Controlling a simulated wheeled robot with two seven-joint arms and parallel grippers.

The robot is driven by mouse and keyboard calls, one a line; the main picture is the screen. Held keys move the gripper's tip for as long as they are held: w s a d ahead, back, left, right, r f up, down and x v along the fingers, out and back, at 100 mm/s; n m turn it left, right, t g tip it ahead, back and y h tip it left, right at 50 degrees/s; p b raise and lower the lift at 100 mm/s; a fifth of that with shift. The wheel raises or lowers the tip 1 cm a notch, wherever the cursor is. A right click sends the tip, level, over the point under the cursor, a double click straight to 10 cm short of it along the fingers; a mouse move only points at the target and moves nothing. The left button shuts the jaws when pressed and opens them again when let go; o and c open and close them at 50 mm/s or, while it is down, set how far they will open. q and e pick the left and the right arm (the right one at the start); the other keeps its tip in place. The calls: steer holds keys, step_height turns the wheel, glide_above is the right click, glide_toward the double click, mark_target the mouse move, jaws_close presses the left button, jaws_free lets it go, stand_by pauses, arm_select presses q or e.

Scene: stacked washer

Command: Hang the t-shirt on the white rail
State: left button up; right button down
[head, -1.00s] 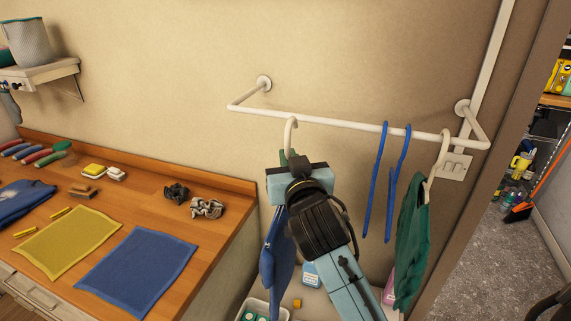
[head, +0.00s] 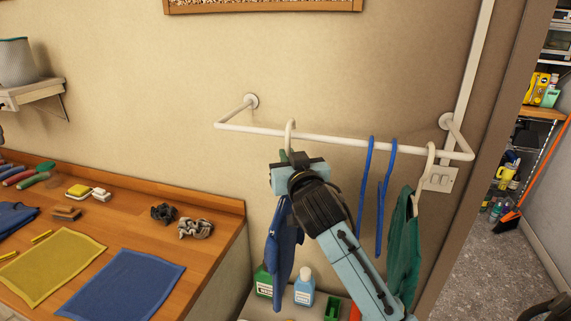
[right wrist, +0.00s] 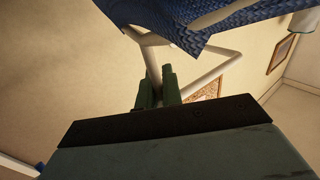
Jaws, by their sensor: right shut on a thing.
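The blue t-shirt (head: 283,240) hangs from a pale hanger below my right gripper (head: 286,157). The gripper is shut on the hanger, just under its hook (head: 290,128). In the right wrist view the green fingers (right wrist: 157,92) close on the hanger's neck, and the blue cloth (right wrist: 205,22) shows at the top. The white rail (head: 335,140) runs across in front of the wall. In the head view the hook overlaps the rail's left part and its top stands above it; I cannot tell whether it rests on the rail. My left gripper is not in view.
Two blue hangers (head: 384,190) and a green garment (head: 404,245) on a pale hanger hang on the rail's right part. Bottles (head: 304,287) stand below. A wooden counter (head: 205,262) with cloths is at left. The rail is free between my gripper and the blue hangers.

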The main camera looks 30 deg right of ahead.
steer(key=shift+w+d+f+b, duration=0.9)
steer(key=shift+w+d+f, duration=0.1)
steer(key=shift+d, duration=0.1)
steer(key=c, duration=1.5)
jaws_free()
steer(key=shift+s, duration=0.15)
